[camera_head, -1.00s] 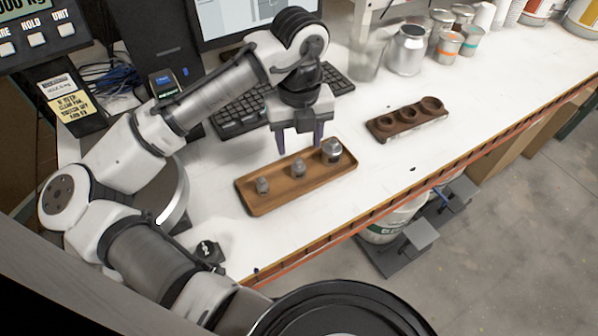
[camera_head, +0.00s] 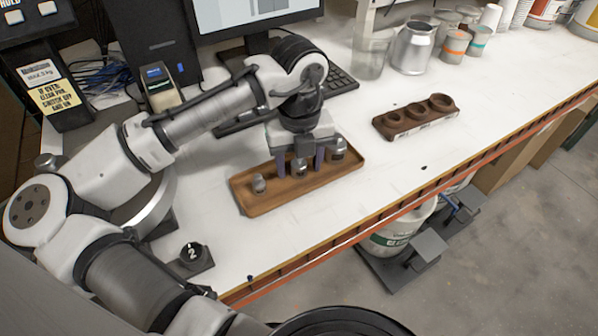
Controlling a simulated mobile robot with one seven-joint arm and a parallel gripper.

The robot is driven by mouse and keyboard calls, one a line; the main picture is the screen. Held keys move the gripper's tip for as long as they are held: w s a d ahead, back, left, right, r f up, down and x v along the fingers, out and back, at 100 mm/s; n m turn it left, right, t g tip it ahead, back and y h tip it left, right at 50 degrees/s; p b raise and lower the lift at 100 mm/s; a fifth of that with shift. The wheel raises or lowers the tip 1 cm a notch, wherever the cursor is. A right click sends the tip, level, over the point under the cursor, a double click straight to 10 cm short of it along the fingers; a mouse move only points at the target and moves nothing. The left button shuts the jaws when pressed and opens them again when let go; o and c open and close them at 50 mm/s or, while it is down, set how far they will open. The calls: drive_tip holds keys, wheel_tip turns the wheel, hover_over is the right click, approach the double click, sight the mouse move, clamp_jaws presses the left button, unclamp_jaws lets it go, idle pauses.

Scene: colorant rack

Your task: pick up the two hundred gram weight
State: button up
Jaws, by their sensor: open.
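A brown wooden tray (camera_head: 258,205) on the white bench holds three metal weights in a row. The right weight (camera_head: 338,149) looks largest, the left weight (camera_head: 258,184) is small, and the middle weight (camera_head: 299,169) stands between them. Their markings are too small to read, so I cannot confirm which is two hundred grams. My gripper (camera_head: 300,166) points down over the tray, fingers apart and open. The middle weight appears between the fingers, partly overlapped by the gripper; contact cannot be seen.
A dark wooden block with round holes (camera_head: 416,117) stands right of the tray, with clear bench between. A keyboard (camera_head: 338,82) and monitor (camera_head: 250,18) are behind my arm. Cans and a metal jar (camera_head: 412,48) stand at the back right. The bench's front edge (camera_head: 400,212) is nearby.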

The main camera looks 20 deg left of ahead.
drive_tip(key=shift+r, duration=0.1)
drive_tip(key=shift+c, duration=0.2)
clamp_jaws()
